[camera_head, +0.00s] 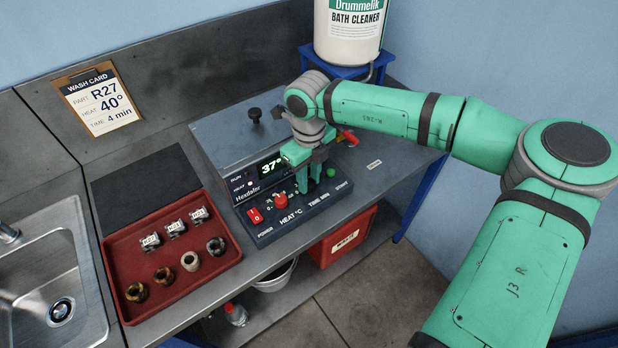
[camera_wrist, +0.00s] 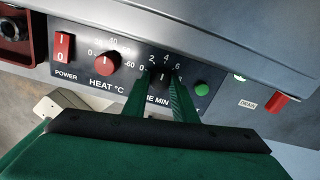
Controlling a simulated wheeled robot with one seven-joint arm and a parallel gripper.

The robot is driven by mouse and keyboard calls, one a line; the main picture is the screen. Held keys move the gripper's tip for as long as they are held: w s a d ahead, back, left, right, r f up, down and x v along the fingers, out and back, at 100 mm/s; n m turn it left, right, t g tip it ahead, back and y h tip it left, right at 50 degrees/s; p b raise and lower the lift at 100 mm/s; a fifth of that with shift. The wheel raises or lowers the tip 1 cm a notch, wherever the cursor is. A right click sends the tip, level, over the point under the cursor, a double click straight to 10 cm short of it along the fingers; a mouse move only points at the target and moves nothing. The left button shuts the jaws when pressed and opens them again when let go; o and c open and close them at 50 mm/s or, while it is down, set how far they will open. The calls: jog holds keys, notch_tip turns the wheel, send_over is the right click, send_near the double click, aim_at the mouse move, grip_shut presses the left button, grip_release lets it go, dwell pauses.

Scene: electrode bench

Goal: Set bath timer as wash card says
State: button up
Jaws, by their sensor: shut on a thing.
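The wash card (camera_head: 100,98) on the back panel reads part R27, heat 40°, time 4 min. The bath's control box (camera_head: 262,222) shows 37° on its green display (camera_head: 271,167). My gripper (camera_head: 316,184) is at the TIME MIN dial, its fingers hiding it in the head view. In the wrist view my gripper (camera_wrist: 163,88) is shut on the dark timer knob (camera_wrist: 162,77), one finger on each side. The knob's white mark points roughly up, near 4; its exact setting is hard to tell. The red heat knob (camera_wrist: 107,63) is left of it.
The green START button (camera_wrist: 202,89) sits close right of my fingers; a red DRAIN handle (camera_wrist: 277,103) is farther right. The red power switch (camera_wrist: 63,46) is at left. A red tray (camera_head: 120,262) with tagged parts and rings stands left of the bath, beside the sink (camera_head: 85,295).

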jog(key=shift+w+a, duration=0.1)
dwell(0.3)
jog(key=o, duration=1)
jog(key=shift+o, duration=0.2)
notch_tip(320, 180, up, 11)
